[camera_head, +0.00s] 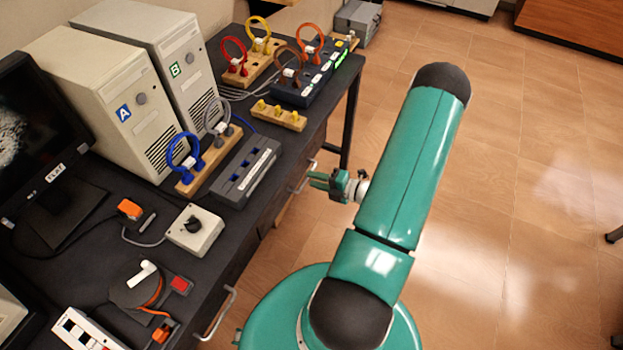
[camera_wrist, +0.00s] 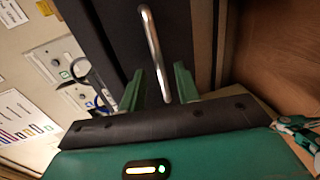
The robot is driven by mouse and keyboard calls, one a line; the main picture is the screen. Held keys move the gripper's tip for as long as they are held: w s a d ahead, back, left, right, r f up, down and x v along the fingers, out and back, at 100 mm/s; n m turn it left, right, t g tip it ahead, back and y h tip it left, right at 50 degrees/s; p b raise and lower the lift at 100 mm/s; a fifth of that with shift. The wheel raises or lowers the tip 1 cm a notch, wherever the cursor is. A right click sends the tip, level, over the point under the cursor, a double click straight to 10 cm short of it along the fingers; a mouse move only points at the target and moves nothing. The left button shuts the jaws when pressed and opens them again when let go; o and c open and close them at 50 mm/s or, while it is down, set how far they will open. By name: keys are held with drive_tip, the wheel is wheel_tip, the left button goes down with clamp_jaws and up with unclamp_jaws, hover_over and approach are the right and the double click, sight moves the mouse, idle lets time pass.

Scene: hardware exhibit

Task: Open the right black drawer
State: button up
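The right black drawer's silver bar handle (camera_head: 302,179) is on the front of the dark desk, partly hidden by my gripper. In the wrist view the handle (camera_wrist: 153,48) stands out from a dark front (camera_wrist: 178,40). My gripper (camera_head: 314,180) is at this handle. In the wrist view its two green fingers (camera_wrist: 160,84) are apart, one on each side of the handle's near end. A gap shows between the handle and the fingers; whether either touches it I cannot tell. The drawer looks closed, though its edges are hard to see.
Another drawer handle (camera_head: 217,313) is at the desk's front left. The desktop (camera_head: 85,262) carries two computer towers (camera_head: 108,95), a monitor (camera_head: 40,150), a grey control box (camera_head: 195,229) and cable stands (camera_head: 188,180). The tiled floor (camera_head: 480,230) to the right is clear.

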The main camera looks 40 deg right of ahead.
drive_tip(key=shift+x, duration=1)
clamp_jaws()
drive_tip(key=shift+s+d, duration=0.1)
